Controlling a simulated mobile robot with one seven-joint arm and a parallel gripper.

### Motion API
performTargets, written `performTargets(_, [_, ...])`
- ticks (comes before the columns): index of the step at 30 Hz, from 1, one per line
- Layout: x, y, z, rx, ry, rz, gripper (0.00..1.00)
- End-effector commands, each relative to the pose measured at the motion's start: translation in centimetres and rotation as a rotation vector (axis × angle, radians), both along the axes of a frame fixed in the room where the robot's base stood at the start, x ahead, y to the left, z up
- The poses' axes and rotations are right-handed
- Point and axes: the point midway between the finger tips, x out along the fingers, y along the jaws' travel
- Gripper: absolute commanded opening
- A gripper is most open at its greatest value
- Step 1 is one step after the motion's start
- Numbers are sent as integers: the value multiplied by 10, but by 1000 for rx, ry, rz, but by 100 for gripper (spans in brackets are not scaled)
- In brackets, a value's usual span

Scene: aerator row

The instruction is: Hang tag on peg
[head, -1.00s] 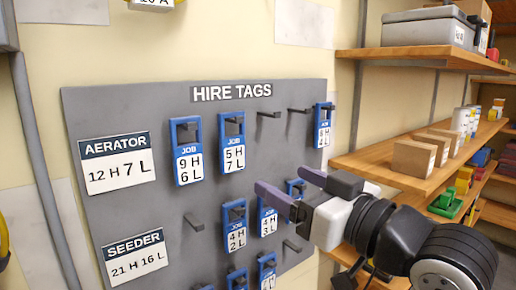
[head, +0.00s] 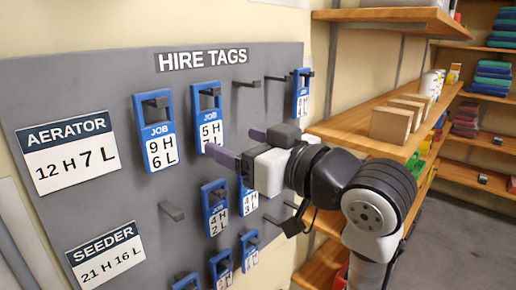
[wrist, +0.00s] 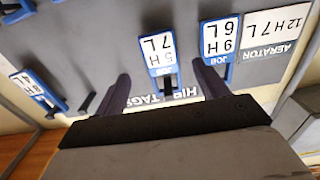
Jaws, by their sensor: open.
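In the head view, the blue-framed job tag 5 H 7 L (head: 208,98) hangs on a peg in the AERATOR row, right of tag 9 H 6 L (head: 158,150). Two bare pegs (head: 248,83) stand to its right, then another blue tag (head: 302,95), its text hard to read. My gripper (head: 238,146) is open and empty in front of the board, by the lower right of tag 5 H 7 L. In the wrist view, upside down, that tag (wrist: 160,50) shows between my spread fingers (wrist: 165,85); contact cannot be told.
The grey HIRE TAGS board (head: 110,210) carries AERATOR (head: 70,155) and SEEDER (head: 105,255) labels. Lower tags include 4 H 2 L (head: 215,208), and a bare peg (head: 172,210) juts out. Wooden shelves with boxes (head: 390,125) stand close right of my arm.

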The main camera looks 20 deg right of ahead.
Motion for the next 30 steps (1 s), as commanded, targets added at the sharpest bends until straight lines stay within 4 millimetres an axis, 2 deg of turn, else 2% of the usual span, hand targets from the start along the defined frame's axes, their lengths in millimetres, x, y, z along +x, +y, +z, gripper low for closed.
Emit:
performTargets(9, [36, 15, 0, 1, -1, 4, 73])
performTargets(18, [63, 26, 0, 1, -1, 3, 73])
performTargets(30, [71, 29, 0, 0, -1, 0, 73])
